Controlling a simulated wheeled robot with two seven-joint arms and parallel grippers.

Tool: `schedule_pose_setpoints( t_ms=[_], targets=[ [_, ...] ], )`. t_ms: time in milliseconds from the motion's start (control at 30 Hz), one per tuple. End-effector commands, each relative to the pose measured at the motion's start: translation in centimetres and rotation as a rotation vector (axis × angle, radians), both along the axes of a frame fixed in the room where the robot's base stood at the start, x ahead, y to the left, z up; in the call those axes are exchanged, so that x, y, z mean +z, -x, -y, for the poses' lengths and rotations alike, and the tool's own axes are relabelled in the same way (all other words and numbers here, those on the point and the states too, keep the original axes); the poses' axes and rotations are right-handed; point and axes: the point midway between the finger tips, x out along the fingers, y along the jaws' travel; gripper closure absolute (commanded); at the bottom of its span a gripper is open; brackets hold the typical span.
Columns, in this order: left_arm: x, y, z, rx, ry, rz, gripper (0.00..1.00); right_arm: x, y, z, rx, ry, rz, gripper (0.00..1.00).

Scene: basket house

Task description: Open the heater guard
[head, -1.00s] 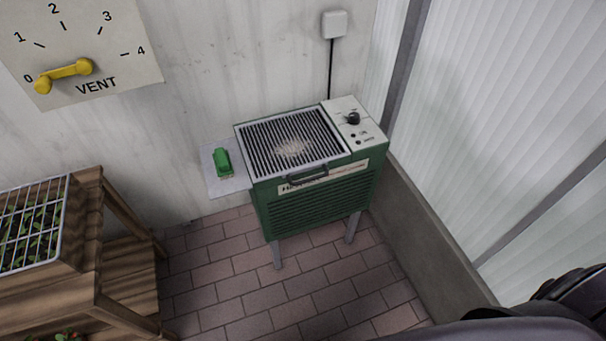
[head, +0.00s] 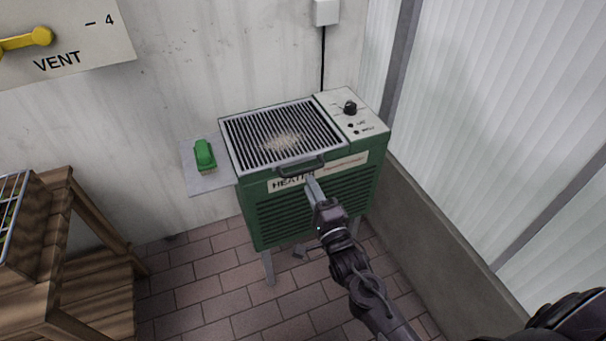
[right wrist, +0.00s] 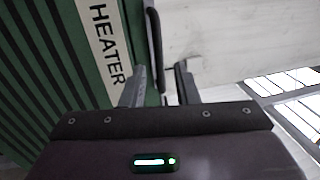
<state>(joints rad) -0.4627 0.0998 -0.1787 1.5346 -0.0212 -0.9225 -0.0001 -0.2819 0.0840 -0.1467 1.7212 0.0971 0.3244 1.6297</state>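The heater guard (head: 282,138) is a pale-framed grille of dark bars lying flat on top of the green heater (head: 308,209), with a whitish patch in its middle. Its dark handle (head: 301,167) is at the front edge. My right gripper (head: 312,186) is just below and in front of the handle. In the right wrist view its two fingers (right wrist: 160,80) are apart, and the handle (right wrist: 153,48) shows ahead, in line with the gap between them. I cannot tell whether they touch it. My left gripper is not in view.
A green brush (head: 204,155) rests on a grey side shelf (head: 213,181) left of the heater. A control panel with a black knob (head: 350,108) is at the top right. A wooden bench (head: 75,260) stands at left, and a low wall (head: 440,235) at right.

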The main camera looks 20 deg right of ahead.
Motion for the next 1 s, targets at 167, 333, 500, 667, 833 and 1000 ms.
schedule_pose_setpoints(
  t_ms=[167,333,500,667,833,1000],
  targets=[
    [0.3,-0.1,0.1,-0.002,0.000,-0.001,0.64,0.6,-3.1,-0.2,-0.001,0.002,0.002,0.72],
    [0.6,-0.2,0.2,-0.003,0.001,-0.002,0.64,0.9,-5.1,-0.4,-0.001,0.003,-0.001,0.72],
    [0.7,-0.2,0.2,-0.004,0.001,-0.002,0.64,1.0,-5.8,-0.5,0.000,0.003,-0.003,0.72],
    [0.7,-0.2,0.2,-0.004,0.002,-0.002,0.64,1.0,-5.8,-0.5,-0.001,0.003,-0.003,0.72],
    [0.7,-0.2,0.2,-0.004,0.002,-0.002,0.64,1.0,-5.8,-0.5,-0.001,0.003,-0.004,0.88],
    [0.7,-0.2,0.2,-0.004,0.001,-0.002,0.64,1.0,-5.8,-0.5,-0.001,0.003,-0.004,1.00]
  ],
)
